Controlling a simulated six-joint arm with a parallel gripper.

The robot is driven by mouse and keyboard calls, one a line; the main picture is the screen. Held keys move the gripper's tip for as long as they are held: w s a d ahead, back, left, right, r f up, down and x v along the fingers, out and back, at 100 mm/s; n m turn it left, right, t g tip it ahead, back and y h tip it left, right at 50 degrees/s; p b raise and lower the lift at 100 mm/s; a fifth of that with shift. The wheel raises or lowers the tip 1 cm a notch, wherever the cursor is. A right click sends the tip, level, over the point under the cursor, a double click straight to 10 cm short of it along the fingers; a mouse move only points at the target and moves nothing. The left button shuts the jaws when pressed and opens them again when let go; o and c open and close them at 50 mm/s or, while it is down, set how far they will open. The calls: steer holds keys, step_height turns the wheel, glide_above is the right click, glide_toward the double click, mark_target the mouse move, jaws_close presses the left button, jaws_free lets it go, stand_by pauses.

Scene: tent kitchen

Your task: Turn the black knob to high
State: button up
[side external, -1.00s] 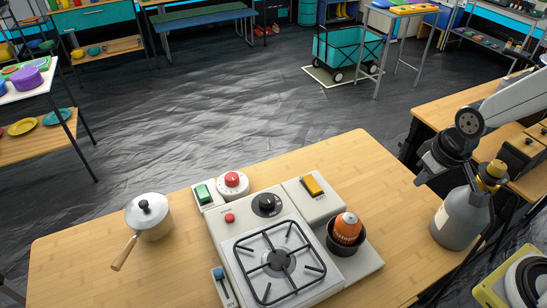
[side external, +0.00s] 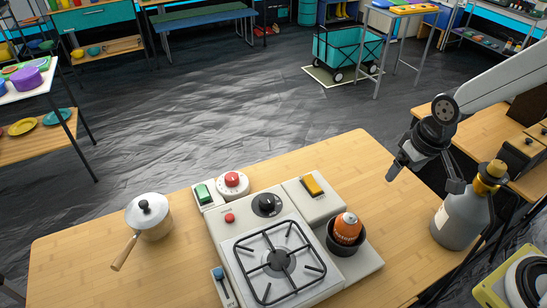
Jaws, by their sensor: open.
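The black knob (side external: 266,204) sits on the cream stove unit (side external: 222,238), just behind the burner grate (side external: 279,262). Its pointer setting is too small to read. My gripper (side external: 425,178) is open and empty, above the right part of the table. It is to the right of the knob and well apart from it, near the grey bottle.
A red dial (side external: 232,182), a green switch (side external: 203,193) and a yellow switch (side external: 312,184) surround the knob. An orange canister (side external: 347,226) stands in a black cup at right. A grey bottle (side external: 460,218) stands near my gripper. A lidded saucepan (side external: 150,218) is at left.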

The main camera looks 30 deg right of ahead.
steer(key=w+a+m+g, duration=0.1)
steer(key=w+a+m, duration=0.1)
steer(key=w+a, duration=0.5)
steer(key=m+g, duration=0.2)
steer(key=m, duration=0.2)
glide_above(266, 198)
steer(key=shift+h, duration=0.4)
step_height(266, 198, down, 7)
steer(key=shift+w+a+r, duration=0.1)
steer(key=shift+a, duration=0.05)
steer(key=shift+f, duration=3.95)
steer(key=shift+c, duration=0.2)
steer(key=c, duration=1.2)
steer(key=shift+c, duration=0.2)
